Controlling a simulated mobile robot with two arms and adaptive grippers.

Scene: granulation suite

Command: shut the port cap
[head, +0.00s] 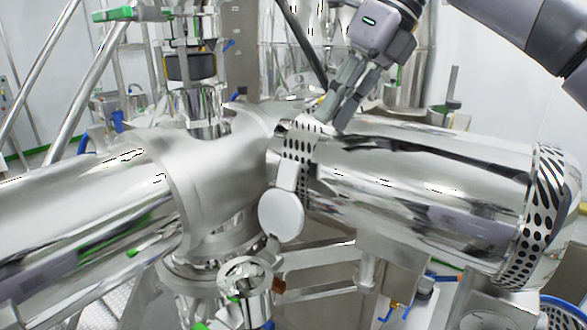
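A round pale metal disc, which looks like the port cap (281,215), hangs from a short arm below a perforated band at the near end of the right-hand steel cylinder (420,185). Left of and below it is a round metal ring (245,274) that may be an open port; I cannot tell for sure. My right gripper (336,116) reaches down from the upper right, its fingers close together with nothing visible between them. Its tips are by the top of the perforated band (300,150), above the disc and apart from it. My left gripper is not in view.
A large steel drum (80,210) lies at the left, joined to a vertical column (200,105). A second perforated band (540,220) wraps the cylinder's far right end. Metal frame bars and blue hoses lie below. Open air shows above the cylinder.

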